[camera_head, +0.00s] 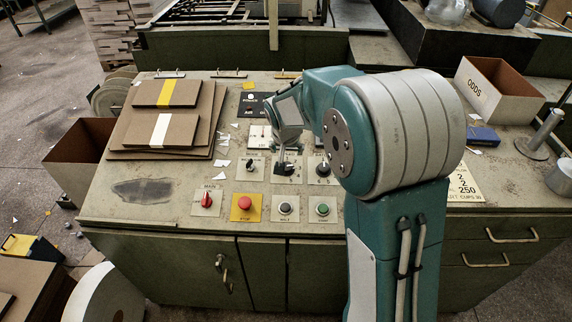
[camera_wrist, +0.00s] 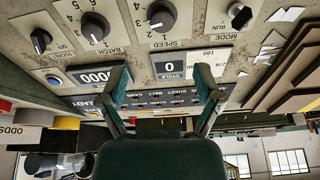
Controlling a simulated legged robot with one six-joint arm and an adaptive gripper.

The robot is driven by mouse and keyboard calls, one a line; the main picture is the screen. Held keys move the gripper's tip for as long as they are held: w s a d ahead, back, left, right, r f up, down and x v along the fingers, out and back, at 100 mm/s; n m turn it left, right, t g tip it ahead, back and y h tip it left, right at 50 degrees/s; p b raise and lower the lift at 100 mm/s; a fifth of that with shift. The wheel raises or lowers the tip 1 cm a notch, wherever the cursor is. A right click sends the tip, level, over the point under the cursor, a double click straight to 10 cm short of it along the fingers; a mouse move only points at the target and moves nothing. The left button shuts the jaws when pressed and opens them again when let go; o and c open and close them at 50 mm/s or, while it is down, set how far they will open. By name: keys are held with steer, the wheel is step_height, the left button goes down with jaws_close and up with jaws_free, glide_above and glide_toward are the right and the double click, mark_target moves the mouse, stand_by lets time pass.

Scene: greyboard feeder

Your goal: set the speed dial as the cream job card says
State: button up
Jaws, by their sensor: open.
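The black speed dial (camera_wrist: 163,14) is at the top of the wrist view, with numerals around it and a white pointer mark towards the low numerals. Its exact setting is hard to read. In the head view, my gripper (camera_head: 284,158) hangs over the panel and partly covers the speed dial (camera_head: 285,169). In the wrist view, my gripper (camera_wrist: 163,98) is open with nothing between its fingers, and the dial is beyond them. The cream job card (camera_head: 464,187) lies at the right of the panel. My arm hides its left part; "2", "2" and "250" show.
The batch dial (camera_wrist: 93,27) and mode dial (camera_wrist: 239,16) flank the speed dial. Red stop (camera_head: 245,203), black (camera_head: 286,208) and green (camera_head: 322,209) buttons line the panel front. Greyboard stacks (camera_head: 165,115) lie left. The ODDS box (camera_head: 495,90) stands right.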

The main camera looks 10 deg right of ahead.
mark_target(287, 166)
steer(key=x, duration=1.2)
steer(key=shift+w+a+f, duration=0.1)
steer(key=shift+w+a, duration=0.05)
steer(key=shift+w, duration=0.05)
steer(key=c, duration=1.2)
